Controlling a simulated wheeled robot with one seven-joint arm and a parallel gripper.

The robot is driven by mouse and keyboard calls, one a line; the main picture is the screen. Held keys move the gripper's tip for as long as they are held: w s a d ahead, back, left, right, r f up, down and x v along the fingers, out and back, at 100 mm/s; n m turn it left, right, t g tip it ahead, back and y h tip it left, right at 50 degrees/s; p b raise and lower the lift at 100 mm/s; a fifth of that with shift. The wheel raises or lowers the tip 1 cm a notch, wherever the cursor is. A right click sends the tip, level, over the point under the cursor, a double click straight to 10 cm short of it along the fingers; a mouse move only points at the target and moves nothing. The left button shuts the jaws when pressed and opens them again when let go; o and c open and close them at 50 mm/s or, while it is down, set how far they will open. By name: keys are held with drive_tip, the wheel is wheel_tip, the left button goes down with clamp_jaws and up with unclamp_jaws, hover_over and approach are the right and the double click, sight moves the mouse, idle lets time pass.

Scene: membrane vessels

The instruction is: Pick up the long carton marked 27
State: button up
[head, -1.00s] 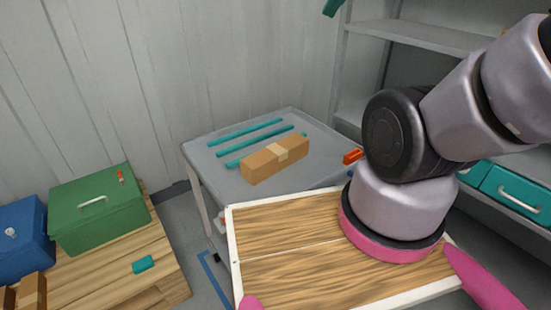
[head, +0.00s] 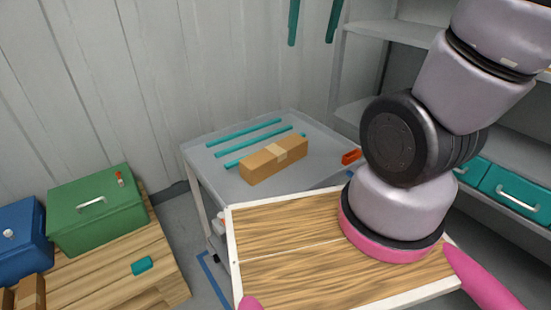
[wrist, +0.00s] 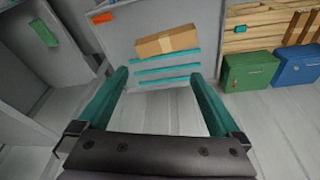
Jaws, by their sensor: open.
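A long brown carton (head: 273,159) with a paler tape band lies on the grey cart top (head: 215,171), behind my wooden deck. No number can be read on it. The carton also shows in the wrist view (wrist: 167,42), near the top, ahead of the fingers. My gripper (head: 314,22) shows in the head view only as two teal fingers at the top edge, apart, high above and to the right of the carton. In the wrist view my gripper (wrist: 158,82) is open with nothing between its fingers, and the carton is well beyond the tips.
Teal strips (head: 244,133) lie on the cart behind the carton, and an orange object (head: 351,157) lies to its right. A green box (head: 95,212) and a blue box (head: 22,245) stand at left on a wooden pallet (head: 110,272). Grey shelving (head: 400,34) stands at right.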

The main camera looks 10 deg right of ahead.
drive_tip(key=w+a+f+n+h, duration=0.3)
drive_tip(key=w+a+f+n, duration=0.15)
drive_tip(key=f, duration=0.45)
drive_tip(key=w+a+f+n+g+h, duration=0.1)
drive_tip(key=w+a+f+n+h, duration=0.25)
drive_tip(key=f+n, duration=0.35)
drive_tip(key=w+a+f+n+h, duration=0.3)
drive_tip(key=f+n+h, duration=0.15)
drive_tip(key=f, duration=0.55)
drive_tip(key=n+t+h, duration=0.1)
drive_tip(key=n+t, duration=0.2)
drive_tip(key=n, duration=0.2)
approach(274, 150)
drive_tip(key=shift+s+a+r, duration=0.3)
drive_tip(key=shift+a+r, duration=0.55)
drive_tip(key=shift+r, duration=0.15)
drive_tip(key=shift+f+n, duration=0.25)
drive_tip(key=shift+n, duration=0.05)
drive_tip(key=x, duration=0.5)
drive_tip(key=shift+d, duration=0.1)
drive_tip(key=x, duration=0.5)
drive_tip(key=shift+f, duration=0.4)
drive_tip(key=c, duration=1.4)
